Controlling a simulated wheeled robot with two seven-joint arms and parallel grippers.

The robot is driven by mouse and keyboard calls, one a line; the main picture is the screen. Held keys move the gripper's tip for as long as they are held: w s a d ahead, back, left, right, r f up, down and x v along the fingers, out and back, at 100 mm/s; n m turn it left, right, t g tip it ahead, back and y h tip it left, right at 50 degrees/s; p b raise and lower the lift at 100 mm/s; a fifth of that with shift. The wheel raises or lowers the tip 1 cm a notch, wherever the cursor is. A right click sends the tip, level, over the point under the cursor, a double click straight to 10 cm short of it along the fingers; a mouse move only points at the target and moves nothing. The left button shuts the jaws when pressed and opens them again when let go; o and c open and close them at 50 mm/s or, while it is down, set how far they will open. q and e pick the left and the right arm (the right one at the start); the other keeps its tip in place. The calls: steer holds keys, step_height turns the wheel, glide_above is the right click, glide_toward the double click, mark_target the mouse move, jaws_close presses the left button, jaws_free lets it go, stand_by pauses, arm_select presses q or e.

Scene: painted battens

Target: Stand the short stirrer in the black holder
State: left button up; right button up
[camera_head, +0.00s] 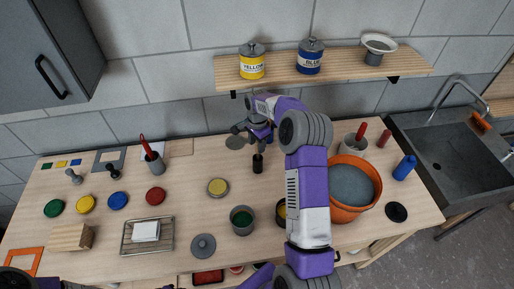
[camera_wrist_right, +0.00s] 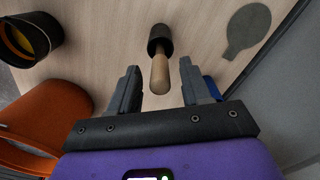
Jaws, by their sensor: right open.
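The black holder (camera_head: 258,164) is a small dark cup standing upright on the table below my right gripper (camera_head: 259,138). In the right wrist view, the holder (camera_wrist_right: 159,34) has a short wooden stick, seemingly the short stirrer (camera_wrist_right: 160,74), standing in it and rising toward the camera. My right gripper (camera_wrist_right: 160,66) is open, with one finger on each side of the stirrer's free end. A gap shows between each finger and the wood. In the head view the stirrer is hard to make out under the gripper. My left gripper is out of view.
An orange bucket (camera_head: 367,207) stands right of my forearm. A grey can with green contents (camera_head: 242,230), a yellow lid (camera_head: 218,187) and a grey pot with a red handle (camera_head: 153,164) stand left. The wall shelf (camera_head: 330,70) is behind. Table around the holder is mostly clear.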

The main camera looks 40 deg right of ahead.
step_height(320, 180, up, 9)
steer(key=shift+r, duration=0.15)
stand_by(0.6)
